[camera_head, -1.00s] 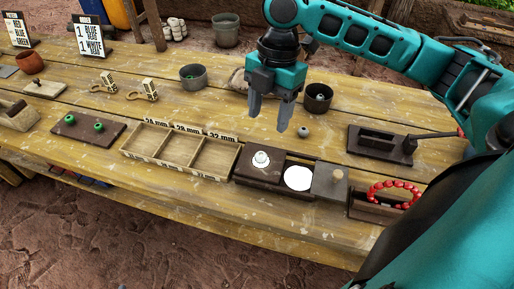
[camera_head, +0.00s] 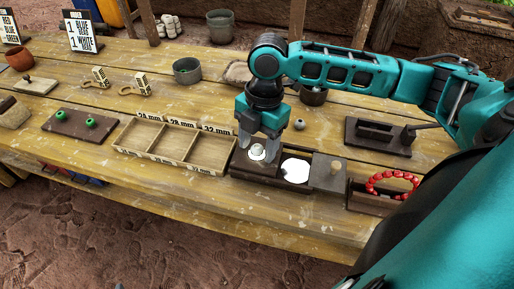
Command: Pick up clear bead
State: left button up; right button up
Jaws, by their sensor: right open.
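A clear, whitish bead (camera_head: 257,152) sits on the left part of a dark wooden block (camera_head: 240,168) on the bench. My right gripper (camera_head: 257,155) is open and points down at the bead, with a finger on either side of it in the picture. I cannot tell whether the fingers touch it. A small grey bead (camera_head: 299,124) lies on the bench behind the block. My left gripper is not in view.
A three-compartment wooden tray (camera_head: 172,145) stands left of the block. A board with two green beads (camera_head: 70,124) lies further left. A red bead bracelet (camera_head: 392,184) rests on a holder at the right. A dark cup (camera_head: 313,97) stands behind my arm.

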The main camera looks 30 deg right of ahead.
grip_shut()
dwell(0.4)
jog(key=shift+r, duration=0.15)
notch_tip(320, 180, up, 20)
jog(key=p, duration=0.4)
jog(key=shift+f, duration=0.2)
jog(key=shift+f+b, duration=0.4)
jog(key=shift+f, duration=0.4)
jog(key=b, duration=0.3)
send_over(256, 148)
jog(key=shift+f, duration=4.35)
jog(key=shift+w+d+f+b, duration=0.15)
jog(key=shift+f+b, duration=0.3)
jog(key=shift+f, duration=0.95)
jog(key=shift+d+f+b, duration=0.2)
jog(key=shift+f+b, duration=0.25)
jog(key=shift+f, duration=0.95)
